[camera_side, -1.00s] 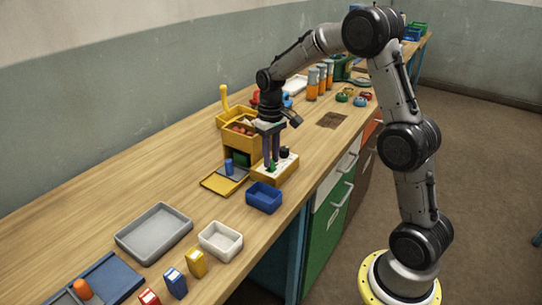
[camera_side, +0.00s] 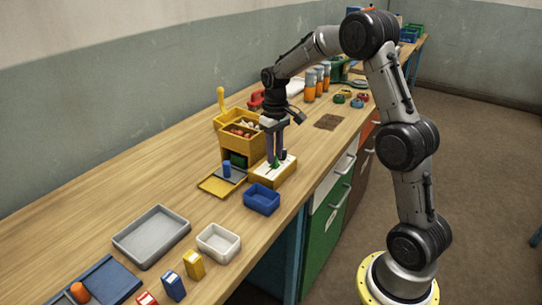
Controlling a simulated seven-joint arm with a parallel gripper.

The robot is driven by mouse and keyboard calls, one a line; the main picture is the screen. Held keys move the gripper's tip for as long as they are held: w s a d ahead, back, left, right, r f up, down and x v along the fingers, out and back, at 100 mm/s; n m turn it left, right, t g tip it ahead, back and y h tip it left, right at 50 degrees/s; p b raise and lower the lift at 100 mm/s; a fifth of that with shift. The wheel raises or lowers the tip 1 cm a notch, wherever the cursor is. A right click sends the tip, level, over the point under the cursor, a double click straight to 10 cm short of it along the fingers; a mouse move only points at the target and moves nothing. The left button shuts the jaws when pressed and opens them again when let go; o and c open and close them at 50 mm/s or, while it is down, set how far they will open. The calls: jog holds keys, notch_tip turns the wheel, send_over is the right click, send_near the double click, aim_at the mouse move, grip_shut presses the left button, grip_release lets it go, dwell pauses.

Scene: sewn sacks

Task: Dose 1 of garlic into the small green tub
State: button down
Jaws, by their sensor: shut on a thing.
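A yellow dispenser (camera_side: 229,143) stands left of my gripper, with reddish and whitish pieces in its open top. The whitish pieces (camera_side: 250,122) may be garlic; they are too small to be sure. A small dark green tub (camera_side: 238,160) sits in the opening under the dispenser, partly hidden. In front of my gripper is a low yellow box with a white top (camera_side: 262,174). My gripper (camera_side: 275,161) points straight down over this box, shut on a small green piece (camera_side: 275,164) standing on its top. The fingers hide part of that piece.
A yellow tray (camera_side: 212,187) with a blue cylinder (camera_side: 227,169) lies left of the box. A blue tub (camera_side: 262,199), a white tub (camera_side: 218,241) and a grey tray (camera_side: 152,234) are nearer. Table is clear at left.

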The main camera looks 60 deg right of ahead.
jog(key=c, duration=0.7)
grip_release()
jog(key=shift+d+r, duration=0.1)
jog(key=shift+d, duration=0.2)
jog(key=a, duration=0.3)
jog(key=shift+a, duration=0.35)
notch_tip(320, 180, up, 14)
jog(key=f, duration=0.1)
jog(key=shift+s+a+r+n+t, duration=0.4)
jog(key=shift+s+a+r+t, duration=0.25)
jog(key=shift+s+a+r, duration=1.45)
jog(key=shift+s+a+r+n+t, duration=0.5)
jog(key=shift+s+a+r, duration=0.75)
jog(key=shift+s, duration=1.8)
jog(key=shift+s+a+r+n+t, duration=0.3)
jog(key=shift+s+a+r+t, duration=0.65)
jog(key=shift+s+a, duration=1.4)
jog(key=shift+s+d+r, duration=0.2)
jog(key=shift+s+d, duration=0.05)
